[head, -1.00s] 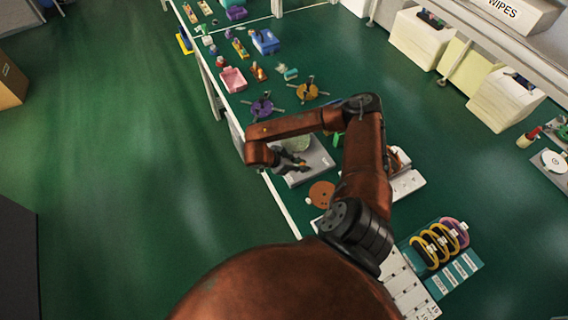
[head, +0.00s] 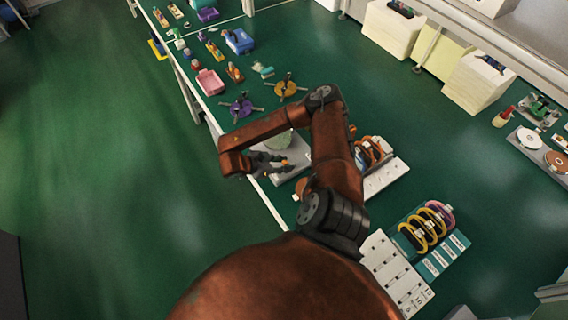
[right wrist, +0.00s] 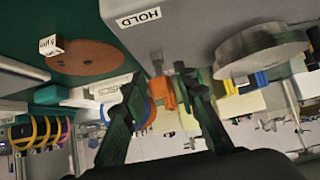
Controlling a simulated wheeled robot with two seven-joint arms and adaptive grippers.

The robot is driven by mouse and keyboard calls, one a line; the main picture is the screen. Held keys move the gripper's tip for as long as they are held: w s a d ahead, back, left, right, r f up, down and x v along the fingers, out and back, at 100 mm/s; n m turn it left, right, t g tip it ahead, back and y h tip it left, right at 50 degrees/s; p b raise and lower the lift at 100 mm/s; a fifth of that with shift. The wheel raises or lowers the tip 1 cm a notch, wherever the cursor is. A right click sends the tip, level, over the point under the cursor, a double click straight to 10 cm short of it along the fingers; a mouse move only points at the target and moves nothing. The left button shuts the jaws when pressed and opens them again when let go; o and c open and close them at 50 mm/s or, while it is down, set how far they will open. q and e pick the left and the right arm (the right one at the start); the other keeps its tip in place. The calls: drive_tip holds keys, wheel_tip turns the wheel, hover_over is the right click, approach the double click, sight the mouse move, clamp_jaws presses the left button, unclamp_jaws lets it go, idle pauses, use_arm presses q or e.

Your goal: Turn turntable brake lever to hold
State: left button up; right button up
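The turntable unit is a grey box (head: 297,157) with a pale round disc (head: 281,141) on top, partly behind my right arm. In the right wrist view the grey box (right wrist: 190,25) carries a white HOLD label (right wrist: 138,18), and the disc (right wrist: 262,52) is to the right. An orange handle (right wrist: 162,93), apparently the brake lever, hangs on a dark stem from the box. My right gripper (head: 284,163) is beside the box. In the wrist view its dark fingers (right wrist: 165,96) are spread, with the orange handle between their tips; contact cannot be told. My left gripper is out of view.
A brown disc (right wrist: 85,58) lies near the box. A rack of coloured rings (head: 425,228) and a white slotted board (head: 396,275) are nearer me. Purple (head: 241,108) and yellow (head: 287,88) spoked pieces stand beyond. Open floor (head: 110,180) lies left of the bench.

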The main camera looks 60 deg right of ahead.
drive_tip(key=shift+o, duration=0.7)
drive_tip(key=v, duration=1.2)
drive_tip(key=shift+f, duration=0.1)
drive_tip(key=shift+x, duration=5.95)
